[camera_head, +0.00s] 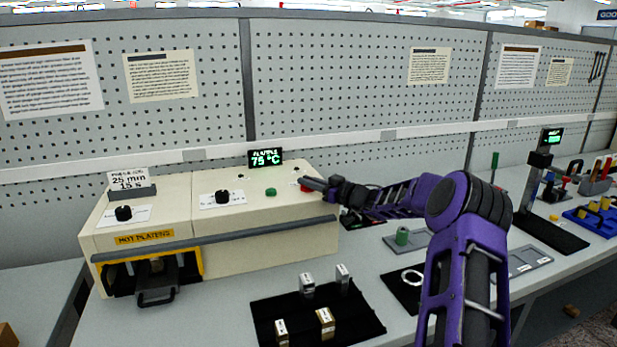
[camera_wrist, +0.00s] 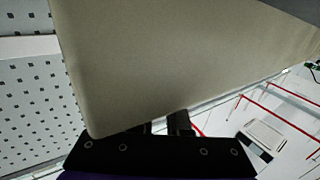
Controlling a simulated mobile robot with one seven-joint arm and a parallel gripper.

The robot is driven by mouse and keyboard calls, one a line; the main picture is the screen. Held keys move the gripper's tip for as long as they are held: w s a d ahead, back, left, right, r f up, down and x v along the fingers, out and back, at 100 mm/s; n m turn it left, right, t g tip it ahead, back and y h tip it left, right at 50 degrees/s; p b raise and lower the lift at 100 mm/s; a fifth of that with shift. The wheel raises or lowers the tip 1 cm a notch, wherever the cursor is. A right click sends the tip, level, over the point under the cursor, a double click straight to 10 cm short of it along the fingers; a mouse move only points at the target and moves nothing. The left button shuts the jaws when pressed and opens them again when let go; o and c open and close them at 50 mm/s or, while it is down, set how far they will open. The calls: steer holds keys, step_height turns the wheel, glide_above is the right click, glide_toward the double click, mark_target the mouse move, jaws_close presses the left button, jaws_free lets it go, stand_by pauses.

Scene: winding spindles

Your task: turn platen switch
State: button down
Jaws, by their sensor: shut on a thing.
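The cream hot-platen machine (camera_head: 270,233) stands at the left of the bench. A lit display reading about 75 °C (camera_head: 265,157) is on its top rear edge. A small red switch (camera_head: 304,188) shows at the right end of its sloped panel, partly covered by my gripper (camera_head: 312,184). My gripper reaches in from the right and is shut on this red part. In the wrist view, the machine's beige housing (camera_wrist: 180,60) fills the middle and hides most of the fingers of my gripper (camera_wrist: 165,127). The switch's position cannot be made out.
The panel also has a green button (camera_head: 270,191) and black knobs (camera_head: 222,197). A grey bar (camera_head: 240,236) runs along the machine's front. A black mat (camera_head: 360,322) with several metal blocks lies in front. Pegboard (camera_head: 350,90) stands behind.

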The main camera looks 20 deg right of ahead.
steer(key=shift+r+n+g+y, duration=0.15)
steer(key=shift+n+g+y, duration=0.3)
steer(key=shift+y, duration=0.25)
steer(key=c, duration=0.9)
jaws_free()
steer(key=shift+d, duration=0.1)
steer(key=v, duration=1.7)
steer(key=shift+s, duration=0.2)
steer(key=shift+w, duration=0.1)
